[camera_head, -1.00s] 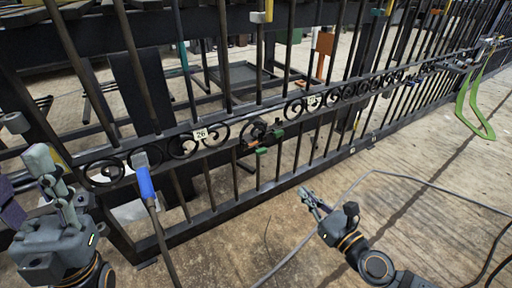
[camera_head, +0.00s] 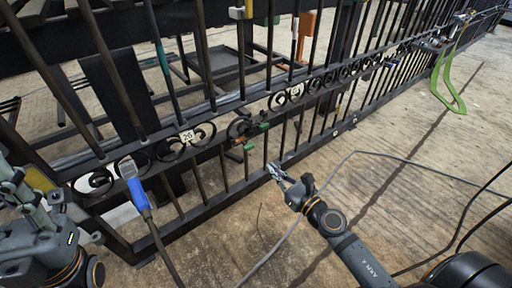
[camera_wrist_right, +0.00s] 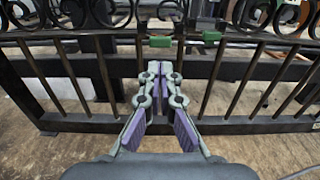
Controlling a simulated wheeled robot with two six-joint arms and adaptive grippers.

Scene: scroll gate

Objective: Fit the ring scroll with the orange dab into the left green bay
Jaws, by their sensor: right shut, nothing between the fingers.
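The left green bay (camera_head: 248,146) is a small green clip on the black gate's scroll band, with a second green clip (camera_head: 264,127) just right of it. Both also show in the right wrist view, left clip (camera_wrist_right: 160,41) and right clip (camera_wrist_right: 212,36). A dark scroll piece (camera_head: 240,128) sits by the clips. I cannot make out an orange dab on any scroll. My right gripper (camera_head: 273,172) is shut and empty, in front of and below the green clips. My left gripper (camera_head: 50,208) is at the lower left; its finger gap is unclear.
A grey cable (camera_head: 330,178) crosses the floor. A green loop (camera_head: 447,85) hangs at the right. The floor before the gate is mostly clear.

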